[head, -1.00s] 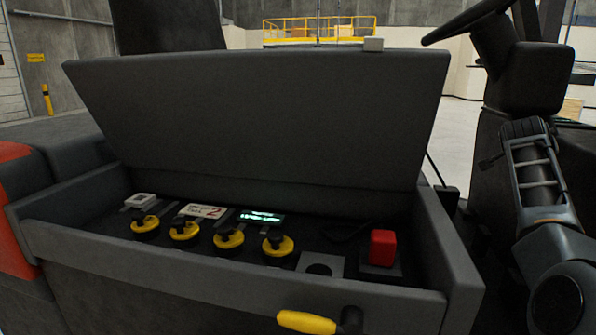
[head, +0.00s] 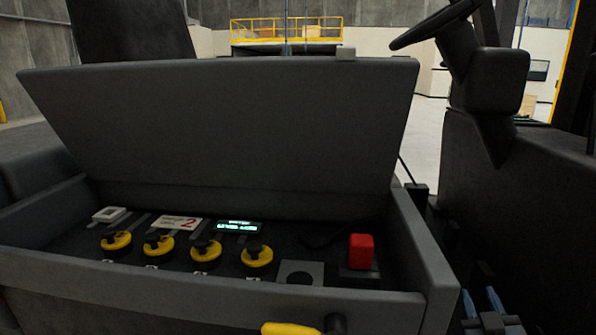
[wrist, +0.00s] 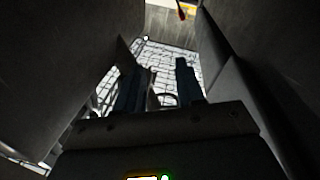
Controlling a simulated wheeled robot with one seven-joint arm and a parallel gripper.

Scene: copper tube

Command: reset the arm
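My gripper (head: 481,302) is low at the right edge of the head view, its two blue fingertips apart, to the right of the open grey box (head: 436,255). In the wrist view my gripper (wrist: 160,85) shows two dark blue fingers spread, with a pale tiled or gridded surface visible between and beyond them. Nothing shows held between them. Most of my arm is outside the head view.
The box's lid (head: 215,125) stands raised. Inside are several yellow-black knobs (head: 257,257), a lit display (head: 238,226) and a red button (head: 361,252). A yellow handle (head: 291,328) is at its front. A steering wheel (head: 435,22) rises at right. Dark walls flank my gripper closely.

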